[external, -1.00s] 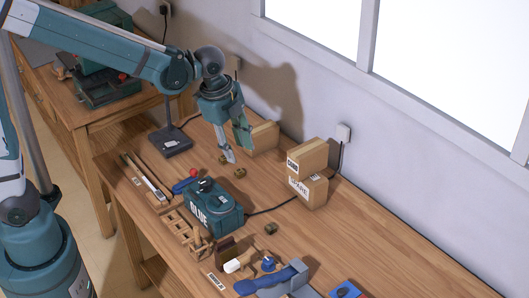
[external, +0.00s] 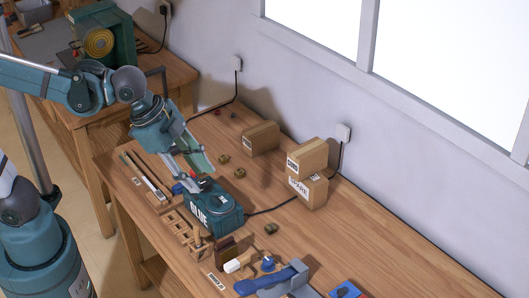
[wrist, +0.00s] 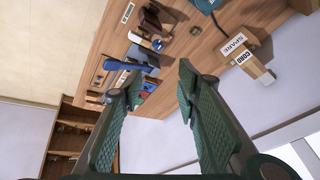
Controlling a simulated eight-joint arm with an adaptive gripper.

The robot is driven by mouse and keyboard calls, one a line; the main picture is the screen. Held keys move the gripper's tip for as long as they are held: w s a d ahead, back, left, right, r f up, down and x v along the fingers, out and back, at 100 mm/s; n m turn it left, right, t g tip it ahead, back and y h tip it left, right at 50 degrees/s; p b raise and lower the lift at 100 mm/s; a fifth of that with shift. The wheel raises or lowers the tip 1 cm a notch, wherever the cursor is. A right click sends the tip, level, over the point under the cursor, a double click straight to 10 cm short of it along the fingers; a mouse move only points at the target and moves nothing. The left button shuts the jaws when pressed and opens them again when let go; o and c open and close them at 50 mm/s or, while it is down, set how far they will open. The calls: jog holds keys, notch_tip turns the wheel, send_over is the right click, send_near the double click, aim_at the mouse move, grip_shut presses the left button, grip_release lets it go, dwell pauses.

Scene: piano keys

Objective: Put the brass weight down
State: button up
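Several small brass-coloured pieces lie on the wooden bench (external: 330,240). My gripper (external: 198,174) hangs above the bench, close to the teal glue machine (external: 215,210). In the wrist view my gripper (wrist: 150,82) has its two green padded fingers wide apart, with nothing between them.
Cardboard boxes (external: 307,155) are stacked by the wall, with another box (external: 261,138) farther back. A wooden rack (external: 180,230) and long tools (external: 147,177) lie along the front edge. A blue tool (external: 265,283) lies nearer. The bench's right part is fairly clear.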

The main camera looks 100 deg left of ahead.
jog(key=s+d+n+t+h, duration=0.1)
jog(key=s+d+n+t, duration=0.1)
jog(key=s+d, duration=0.6)
jog(key=d, duration=0.3)
jog(key=shift+s+d+f+n, duration=0.25)
jog(key=shift+s+d+n, duration=0.05)
jog(key=shift+s+d, duration=0.1)
jog(key=shift+o, duration=0.5)
jog(key=shift+w+a, duration=0.1)
jog(key=shift+a, duration=0.05)
dwell(0.9)
